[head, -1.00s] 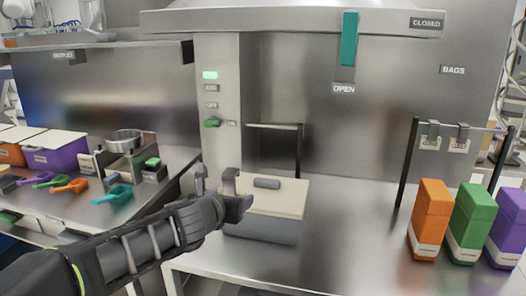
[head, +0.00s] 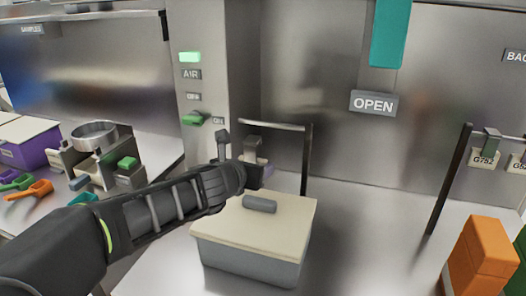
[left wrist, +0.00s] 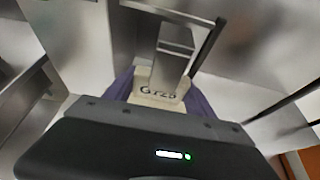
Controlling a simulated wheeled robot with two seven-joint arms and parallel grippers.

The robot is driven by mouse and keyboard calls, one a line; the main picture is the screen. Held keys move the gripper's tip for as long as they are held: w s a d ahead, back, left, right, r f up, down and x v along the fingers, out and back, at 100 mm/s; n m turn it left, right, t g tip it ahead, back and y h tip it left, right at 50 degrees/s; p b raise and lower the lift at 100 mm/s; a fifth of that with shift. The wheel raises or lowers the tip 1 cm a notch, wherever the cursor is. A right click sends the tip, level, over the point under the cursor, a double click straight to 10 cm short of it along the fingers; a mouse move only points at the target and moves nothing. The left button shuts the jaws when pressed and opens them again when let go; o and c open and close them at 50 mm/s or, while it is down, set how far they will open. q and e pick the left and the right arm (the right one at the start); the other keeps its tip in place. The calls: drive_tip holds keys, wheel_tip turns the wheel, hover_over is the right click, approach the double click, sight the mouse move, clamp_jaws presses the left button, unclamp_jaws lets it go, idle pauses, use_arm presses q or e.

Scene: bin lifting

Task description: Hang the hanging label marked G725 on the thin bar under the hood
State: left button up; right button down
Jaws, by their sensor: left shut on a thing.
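My left gripper (head: 243,170) is shut on the hanging label marked G725 (left wrist: 158,92). In the left wrist view the cream tag sits between purple pads, with its grey hook (left wrist: 174,58) beyond it. In the head view the hook (head: 253,149) stands upright above the gripper, while the tag face is hidden. The thin bar (head: 272,125) runs along the top of a dark stand under the hood, and it also shows in the left wrist view (left wrist: 168,13). The hook appears just below and in front of the bar; I cannot tell whether they touch. My right gripper is out of view.
A grey bin with a cream lid (head: 290,222) stands below the gripper. A second rack (head: 449,180) at right carries labels, including one marked G752 (head: 484,157). An orange container (head: 483,262) stands in front of it. A teal handle (head: 390,35) hangs above the OPEN sign (head: 373,103).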

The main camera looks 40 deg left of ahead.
use_arm(q)
drive_tip(key=shift+w+a, duration=0.1)
drive_tip(key=shift+w, duration=0.15)
drive_tip(key=shift+s+r, duration=0.1)
drive_tip(key=shift+s, duration=0.05)
drive_tip(key=shift+w, duration=0.2)
drive_tip(key=shift+w+a, duration=0.2)
drive_tip(key=shift+w, duration=0.3)
drive_tip(key=shift+w+a, duration=0.15)
drive_tip(key=shift+w, duration=0.35)
drive_tip(key=w+a+f, duration=0.1)
drive_tip(key=w+a, duration=0.3)
drive_tip(key=w, duration=0.8)
drive_tip(key=shift+w+a+f+b, duration=0.2)
drive_tip(key=shift+w+f+b, duration=0.15)
drive_tip(key=shift+w, duration=0.05)
